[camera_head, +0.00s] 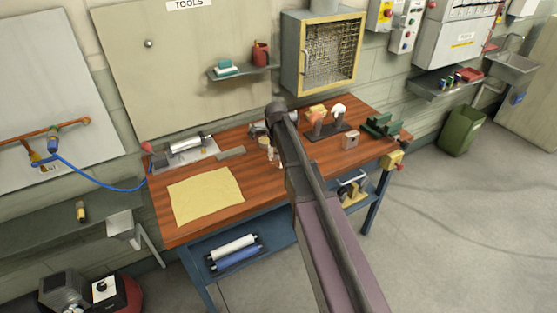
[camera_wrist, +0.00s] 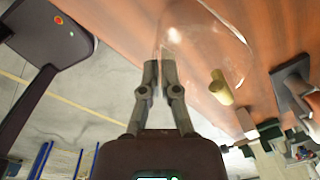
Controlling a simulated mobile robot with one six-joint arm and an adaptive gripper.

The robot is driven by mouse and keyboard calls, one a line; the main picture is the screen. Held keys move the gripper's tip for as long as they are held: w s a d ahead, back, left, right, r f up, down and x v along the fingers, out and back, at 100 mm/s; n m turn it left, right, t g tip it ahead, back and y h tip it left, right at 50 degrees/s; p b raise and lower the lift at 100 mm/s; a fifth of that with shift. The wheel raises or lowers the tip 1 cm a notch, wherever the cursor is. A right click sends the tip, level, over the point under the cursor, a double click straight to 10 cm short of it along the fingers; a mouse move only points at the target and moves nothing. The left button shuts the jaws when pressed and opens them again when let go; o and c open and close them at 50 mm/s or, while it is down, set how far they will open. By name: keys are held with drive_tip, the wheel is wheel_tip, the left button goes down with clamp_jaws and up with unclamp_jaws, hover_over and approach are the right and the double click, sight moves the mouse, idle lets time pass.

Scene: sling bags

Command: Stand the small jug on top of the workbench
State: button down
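A clear, see-through vessel that looks like the small jug (camera_wrist: 215,40) shows in the wrist view, with its near edge at my fingertips. My gripper (camera_wrist: 161,62) has its fingers close together, apparently shut on the edge or handle of this jug. The wooden top of the workbench (camera_head: 190,223) lies under the jug in the wrist view (camera_wrist: 115,22). I cannot tell whether the jug touches it. In the head view my arm reaches over the middle of the bench and hides the jug and most of the gripper.
A yellow cloth (camera_head: 205,196) lies at the bench's left front. A tan cylinder (camera_wrist: 221,87) is close to the jug in the wrist view. A dark stand (camera_head: 325,128), a small metal block (camera_head: 350,138) and a green vise (camera_head: 383,126) occupy the right side.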

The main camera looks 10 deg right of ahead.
sight(278, 168)
drive_tip(key=shift+w+d, duration=0.25)
drive_tip(key=shift+w, duration=0.2)
drive_tip(key=shift+w+d+f+b, duration=0.15)
drive_tip(key=shift+f+b, duration=1.7)
drive_tip(key=shift+f, duration=0.1)
drive_tip(key=c, duration=0.8)
unclamp_jaws()
drive_tip(key=shift+r, duration=0.2)
wheel_tip(278, 168, up, 12)
drive_tip(key=p, duration=1.2)
drive_tip(key=shift+s, duration=0.35)
